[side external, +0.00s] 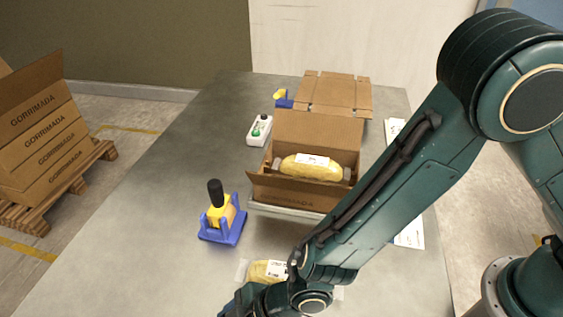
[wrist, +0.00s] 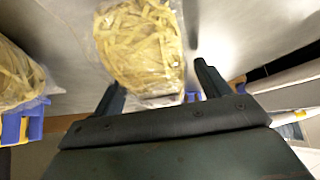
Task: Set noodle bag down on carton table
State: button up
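A yellow noodle bag (side external: 266,271) with a white label and clear ends is low in the side view, over the bare grey table (side external: 150,240). My wrist partly hides it. My gripper (wrist: 160,80) has its two dark fingers apart in the wrist view. A noodle bag (wrist: 138,45) lies ahead of and partly between them, with a visible gap at the right finger. Most of my gripper is cut off or hidden in the side view. Whether the bag rests fully on the table is hard to tell.
An open carton (side external: 290,197) holds another labelled noodle bag (side external: 312,168). A blue and yellow tape dispenser (side external: 222,222) stands left of it. The table's left side is clear. A second bag (wrist: 15,75) shows in the wrist view.

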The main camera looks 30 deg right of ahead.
jog(key=c, duration=1.2)
jog(key=shift+r, duration=0.2)
notch_tip(320, 180, up, 20)
jog(key=shift+f, duration=0.1)
dwell(0.4)
